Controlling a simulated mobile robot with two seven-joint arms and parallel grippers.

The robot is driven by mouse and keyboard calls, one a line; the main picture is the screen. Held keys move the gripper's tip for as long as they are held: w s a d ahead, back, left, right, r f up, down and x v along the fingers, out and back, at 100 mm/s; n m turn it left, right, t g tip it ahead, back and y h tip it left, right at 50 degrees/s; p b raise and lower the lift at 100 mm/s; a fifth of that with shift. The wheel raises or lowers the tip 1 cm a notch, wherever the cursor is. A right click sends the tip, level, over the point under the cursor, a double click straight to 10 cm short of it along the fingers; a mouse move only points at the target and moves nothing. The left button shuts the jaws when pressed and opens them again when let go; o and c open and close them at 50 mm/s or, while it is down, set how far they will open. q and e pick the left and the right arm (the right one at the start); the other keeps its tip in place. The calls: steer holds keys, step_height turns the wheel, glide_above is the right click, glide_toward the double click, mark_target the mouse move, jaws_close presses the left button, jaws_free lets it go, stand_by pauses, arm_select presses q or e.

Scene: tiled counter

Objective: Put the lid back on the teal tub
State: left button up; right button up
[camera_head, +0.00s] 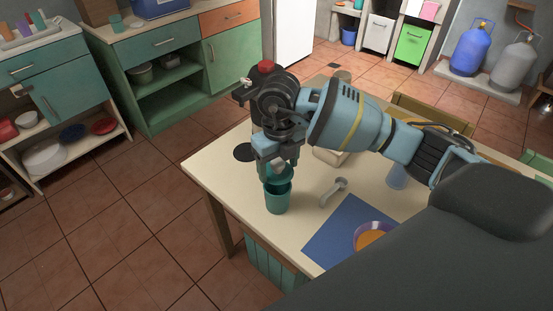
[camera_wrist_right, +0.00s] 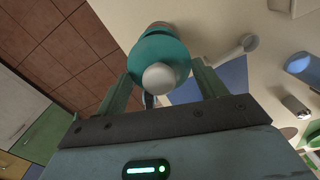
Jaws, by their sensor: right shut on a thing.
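The teal tub (camera_head: 278,202) stands upright near the left edge of the table, with its dark open mouth partly showing. My right gripper (camera_head: 278,165) is directly above it, pointing down, shut on the teal lid (camera_head: 270,180). In the right wrist view the lid (camera_wrist_right: 160,48) is a teal disc with a pale round knob (camera_wrist_right: 158,78) between the fingers of the right gripper (camera_wrist_right: 160,84). The lid looks tilted, just over the tub's rim; I cannot tell whether they touch. My left gripper is not in view.
A grey ladle-like utensil (camera_head: 334,191) lies right of the tub. The table's front-left edge is close to the tub.

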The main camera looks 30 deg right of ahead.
mark_target(278, 173)
step_height(278, 173, down, 2)
steer(key=shift+b, duration=0.35)
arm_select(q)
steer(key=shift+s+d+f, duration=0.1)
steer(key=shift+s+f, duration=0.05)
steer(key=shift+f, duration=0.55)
arm_select(e)
steer(key=shift+f, duration=0.85)
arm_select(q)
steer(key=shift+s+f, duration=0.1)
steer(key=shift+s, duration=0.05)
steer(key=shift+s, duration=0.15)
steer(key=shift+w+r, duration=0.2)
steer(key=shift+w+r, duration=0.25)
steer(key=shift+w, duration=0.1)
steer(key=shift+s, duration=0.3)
arm_select(e)
steer(key=shift+f, duration=0.15)
